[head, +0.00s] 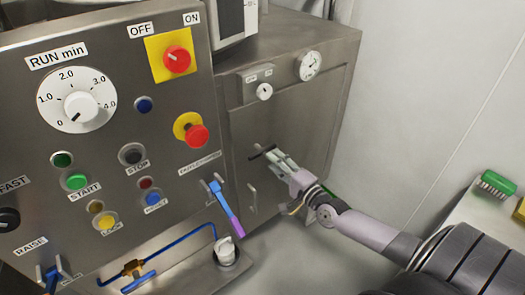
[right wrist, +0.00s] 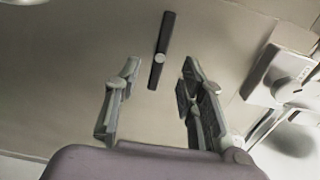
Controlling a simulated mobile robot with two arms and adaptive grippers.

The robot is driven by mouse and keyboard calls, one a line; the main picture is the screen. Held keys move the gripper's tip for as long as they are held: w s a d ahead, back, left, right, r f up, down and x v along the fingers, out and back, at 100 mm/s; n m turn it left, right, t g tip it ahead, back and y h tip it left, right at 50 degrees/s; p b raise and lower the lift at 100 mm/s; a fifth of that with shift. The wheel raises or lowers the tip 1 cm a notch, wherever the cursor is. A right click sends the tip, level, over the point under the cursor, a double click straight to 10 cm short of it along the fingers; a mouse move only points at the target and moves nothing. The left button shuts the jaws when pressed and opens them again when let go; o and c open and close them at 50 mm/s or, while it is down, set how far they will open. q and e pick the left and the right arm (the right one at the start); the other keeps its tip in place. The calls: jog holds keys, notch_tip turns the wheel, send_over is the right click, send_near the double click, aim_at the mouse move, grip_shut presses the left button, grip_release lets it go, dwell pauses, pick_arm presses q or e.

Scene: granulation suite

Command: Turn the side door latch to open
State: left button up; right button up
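There the bar stands nearly upright in the picture, leaning slightly. In the head view a dark bar end (head: 258,154) of it shows on the steel cabinet's side, partly hidden by my right gripper (head: 276,160). My right gripper is open and empty, and its two fingers (right wrist: 158,98) stand apart in the wrist view. The latch shows beyond the fingertips, in the gap between them; I see no contact. My left gripper is out of view.
The control panel (head: 120,130) with buttons and red knobs is at left. A blue and purple lever (head: 226,208) and a pull handle (head: 252,198) are near my right gripper. A gauge (head: 308,65) sits above. A green brush (head: 497,184) lies at far right.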

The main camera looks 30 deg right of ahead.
aim_at(264, 153)
jog(key=w, duration=0.7)
jog(key=shift+a, duration=0.25)
jog(key=shift+c, duration=0.4)
grip_shut()
